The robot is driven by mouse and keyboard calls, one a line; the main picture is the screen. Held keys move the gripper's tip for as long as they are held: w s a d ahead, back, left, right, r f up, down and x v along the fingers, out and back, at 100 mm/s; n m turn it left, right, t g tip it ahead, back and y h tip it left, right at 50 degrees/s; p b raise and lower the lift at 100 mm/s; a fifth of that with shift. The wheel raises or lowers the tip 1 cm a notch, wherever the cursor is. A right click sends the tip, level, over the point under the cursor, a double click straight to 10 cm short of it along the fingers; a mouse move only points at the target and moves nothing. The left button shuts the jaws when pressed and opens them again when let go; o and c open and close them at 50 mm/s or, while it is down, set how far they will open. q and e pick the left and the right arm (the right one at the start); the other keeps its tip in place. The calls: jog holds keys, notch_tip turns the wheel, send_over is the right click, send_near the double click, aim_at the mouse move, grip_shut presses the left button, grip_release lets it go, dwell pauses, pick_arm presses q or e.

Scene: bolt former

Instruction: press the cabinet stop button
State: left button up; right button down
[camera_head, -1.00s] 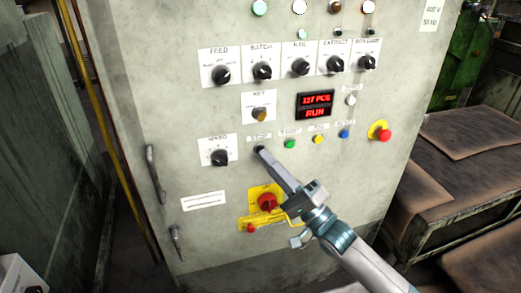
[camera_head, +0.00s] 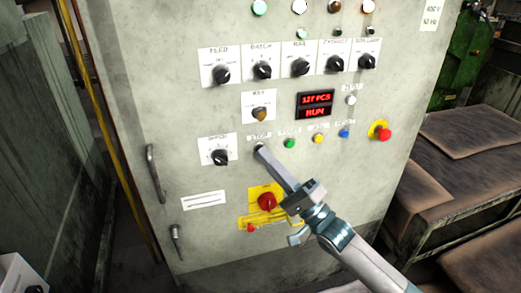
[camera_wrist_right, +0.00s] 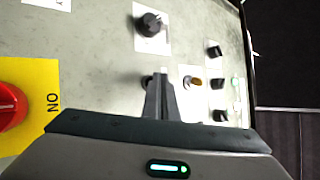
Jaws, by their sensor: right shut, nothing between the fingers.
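The grey cabinet (camera_head: 130,90) faces me with a control panel. The small label that seems to read STOP (camera_head: 259,136) sits left of the green button. The dark stop button under this label is mostly hidden by my fingertips; a dark part of it (camera_wrist_right: 146,80) shows beside the fingers in the right wrist view. My right gripper (camera_head: 261,151) is shut and empty, its tips at the button's place; I cannot tell whether they touch it. It also shows in the right wrist view (camera_wrist_right: 161,80). The display (camera_head: 315,104) reads RUN in red. My left gripper is not in view.
Green (camera_head: 290,143), yellow (camera_head: 318,138) and blue (camera_head: 344,133) buttons run to the right of the fingertips. A red mushroom button (camera_head: 382,133) is farther right. A red rotary switch (camera_head: 267,201) on a yellow plate sits close below the gripper. Several black knobs are above.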

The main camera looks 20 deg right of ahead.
jog(key=shift+w, duration=0.15)
dwell(0.4)
jog(key=shift+s+p, duration=0.55)
jog(key=shift+s, duration=0.25)
jog(key=s+p, duration=0.2)
jog(key=s, duration=0.3)
jog(key=shift+d, duration=0.1)
dwell(0.4)
dwell(0.6)
